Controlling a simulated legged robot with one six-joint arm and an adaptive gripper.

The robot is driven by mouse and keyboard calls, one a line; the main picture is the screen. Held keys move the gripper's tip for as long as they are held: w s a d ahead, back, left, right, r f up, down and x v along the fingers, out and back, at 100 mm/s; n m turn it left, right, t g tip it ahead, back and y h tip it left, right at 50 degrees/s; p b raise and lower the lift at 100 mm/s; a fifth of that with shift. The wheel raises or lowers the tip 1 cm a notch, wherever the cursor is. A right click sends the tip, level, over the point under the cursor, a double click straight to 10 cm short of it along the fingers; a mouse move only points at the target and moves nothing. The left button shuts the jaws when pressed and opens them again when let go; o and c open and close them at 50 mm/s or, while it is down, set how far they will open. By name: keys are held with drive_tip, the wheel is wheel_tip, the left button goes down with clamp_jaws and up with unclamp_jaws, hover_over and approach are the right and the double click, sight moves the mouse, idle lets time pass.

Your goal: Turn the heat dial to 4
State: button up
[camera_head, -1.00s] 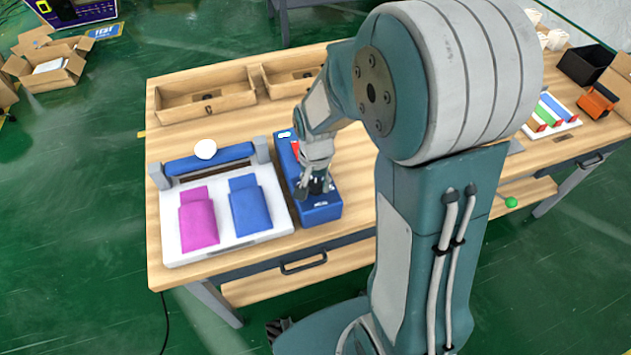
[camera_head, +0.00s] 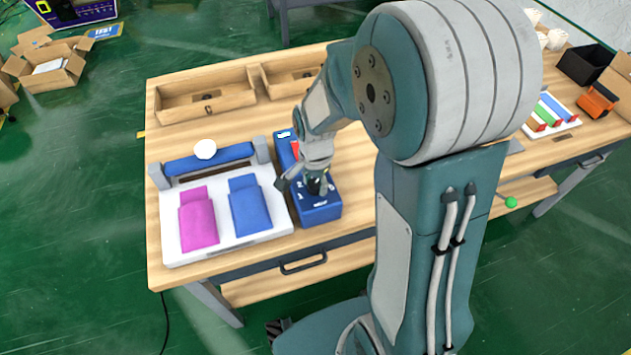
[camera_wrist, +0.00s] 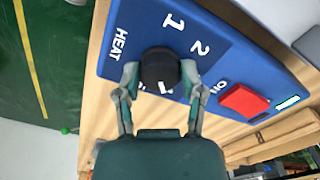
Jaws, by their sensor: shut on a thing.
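The blue control box (camera_head: 323,212) stands on the wooden table beside the white tray. In the wrist view its face (camera_wrist: 130,22) shows the word HEAT, the numbers 1 and 2, and ON by a red button (camera_wrist: 243,101). The black heat dial (camera_wrist: 160,68) has a white mark on it. My gripper (camera_wrist: 160,80) is shut on the dial, with one finger on each side. In the head view my gripper (camera_head: 312,182) is over the near end of the box. The numbers beyond 2 are mostly hidden by the dial and fingers.
A white tray (camera_head: 172,240) with a pink and a blue piece lies left of the box. Wooden trays (camera_head: 205,98) stand at the table's back. A small lit display (camera_wrist: 288,103) sits beyond the red button. My arm blocks the table's middle right.

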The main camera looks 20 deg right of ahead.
sight(314, 184)
drive_tip(key=shift+s+f, duration=0.1)
drive_tip(key=o, duration=1.2)
drive_tip(key=shift+c, duration=0.2)
drive_tip(key=shift+a, duration=0.15)
drive_tip(key=shift+w+r, duration=0.2)
drive_tip(key=shift+r, duration=0.25)
wheel_tip(314, 184, up, 11)
drive_tip(key=shift+s+r, duration=0.1)
drive_tip(key=s+r+n+t, duration=0.2)
drive_tip(key=s+r+n, duration=0.2)
drive_tip(key=s+n, duration=0.2)
drive_tip(key=s+r+n+t, duration=0.3)
drive_tip(key=s+n, duration=0.3)
drive_tip(key=s, duration=0.2)
drive_tip(key=shift+r+t, duration=0.3)
drive_tip(key=shift+r, duration=0.55)
